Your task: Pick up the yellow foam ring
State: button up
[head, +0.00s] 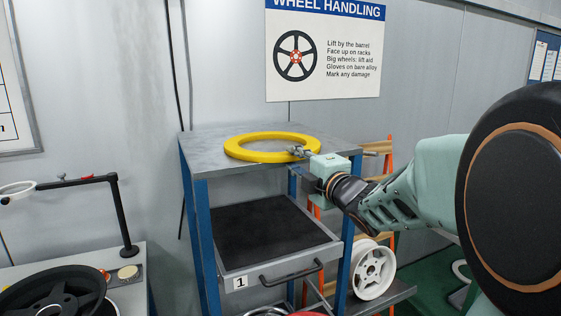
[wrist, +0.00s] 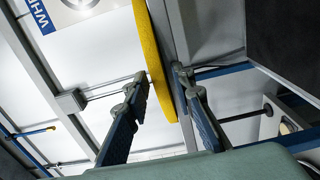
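The yellow foam ring (head: 238,149) lies flat on the grey top of the blue-framed rack, near its front right edge. My gripper (head: 298,152) is at the ring's right side, reaching in from the right. In the wrist view the ring (wrist: 160,60) shows edge-on and its near rim lies between the two fingers of my gripper (wrist: 161,85). The fingers look open, one on each side of the rim, with a narrow gap on the left. Whether the right fingertip touches the ring is hard to tell.
The rack top (head: 207,163) is otherwise clear. Below it is a dark-lined drawer (head: 258,232) marked 1. A white wheel (head: 373,270) stands at the lower right by an orange frame. A dark wheel (head: 50,293) and a lamp stand (head: 124,215) are at left.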

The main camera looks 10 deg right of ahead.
jog(key=shift+s, duration=0.1)
jog(key=shift+c, duration=0.4)
jog(key=c, duration=0.4)
grip_shut()
jog(key=shift+r, duration=0.2)
notch_tip(320, 180, up, 2)
jog(key=shift+r+p, duration=0.1)
jog(key=shift+p, duration=0.65)
